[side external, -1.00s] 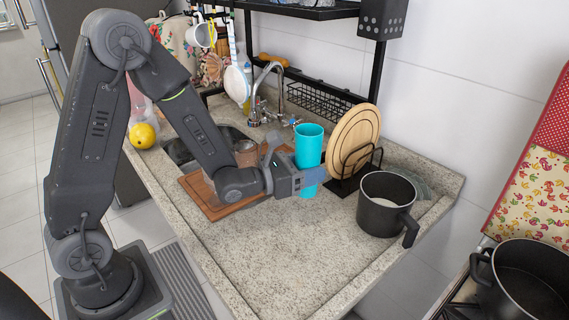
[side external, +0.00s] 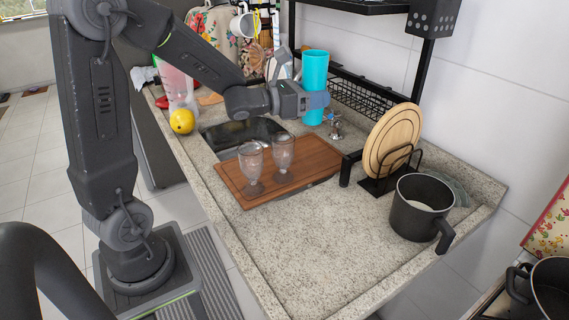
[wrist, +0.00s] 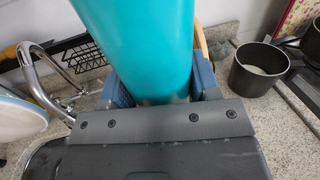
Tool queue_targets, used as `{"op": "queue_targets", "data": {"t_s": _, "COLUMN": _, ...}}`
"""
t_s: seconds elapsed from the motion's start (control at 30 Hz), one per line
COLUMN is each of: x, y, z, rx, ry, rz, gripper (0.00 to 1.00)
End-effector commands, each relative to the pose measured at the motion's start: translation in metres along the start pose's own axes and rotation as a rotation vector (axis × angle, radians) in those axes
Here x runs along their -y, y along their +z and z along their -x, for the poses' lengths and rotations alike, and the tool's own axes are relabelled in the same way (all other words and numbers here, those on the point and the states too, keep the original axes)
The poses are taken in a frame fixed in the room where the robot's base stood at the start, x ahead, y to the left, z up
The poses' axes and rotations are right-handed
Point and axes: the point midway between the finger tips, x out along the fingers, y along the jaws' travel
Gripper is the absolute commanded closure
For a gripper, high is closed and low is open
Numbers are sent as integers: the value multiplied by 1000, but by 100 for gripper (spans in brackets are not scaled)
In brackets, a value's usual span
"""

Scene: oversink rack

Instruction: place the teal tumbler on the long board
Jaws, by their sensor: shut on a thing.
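The teal tumbler (side external: 315,70) is upright and raised above the counter, in front of the black rack and near the faucet. My gripper (side external: 317,100) is shut around its lower part. In the wrist view the tumbler (wrist: 140,40) fills the space between the blue fingers; its base is hidden by my gripper (wrist: 160,92). The long board (side external: 232,183) is a brown wooden board lying across the sink, lower than the tumbler and to its left in the side view. Two clear stemmed glasses (side external: 251,163) (side external: 283,152) stand on it; its right end looks bare.
Round wooden boards (side external: 390,140) stand in a black holder on the right, with a dark handle-like object (side external: 347,168) beside them. A black pot (side external: 418,210) is at the counter's right. A yellow fruit (side external: 182,121) sits left. The front counter (side external: 320,250) is clear.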

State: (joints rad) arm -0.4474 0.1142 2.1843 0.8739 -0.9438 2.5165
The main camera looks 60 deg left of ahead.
Motion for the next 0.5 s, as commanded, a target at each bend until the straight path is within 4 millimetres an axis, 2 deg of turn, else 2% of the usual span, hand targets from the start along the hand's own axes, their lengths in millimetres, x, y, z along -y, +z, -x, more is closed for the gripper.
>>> {"op": "queue_targets", "data": {"t_s": 0.03, "x": -26, "y": 1, "z": 10, "rx": 1, "ry": 23, "rz": -1, "gripper": 68}}
{"op": "queue_targets", "data": {"t_s": 0.2, "x": -94, "y": -1, "z": 49, "rx": 0, "ry": 55, "rz": 0, "gripper": 68}}
{"op": "queue_targets", "data": {"t_s": 0.3, "x": -123, "y": -3, "z": 74, "rx": 0, "ry": 68, "rz": 1, "gripper": 68}}
{"op": "queue_targets", "data": {"t_s": 0.5, "x": -158, "y": -6, "z": 112, "rx": 1, "ry": 84, "rz": 1, "gripper": 68}}
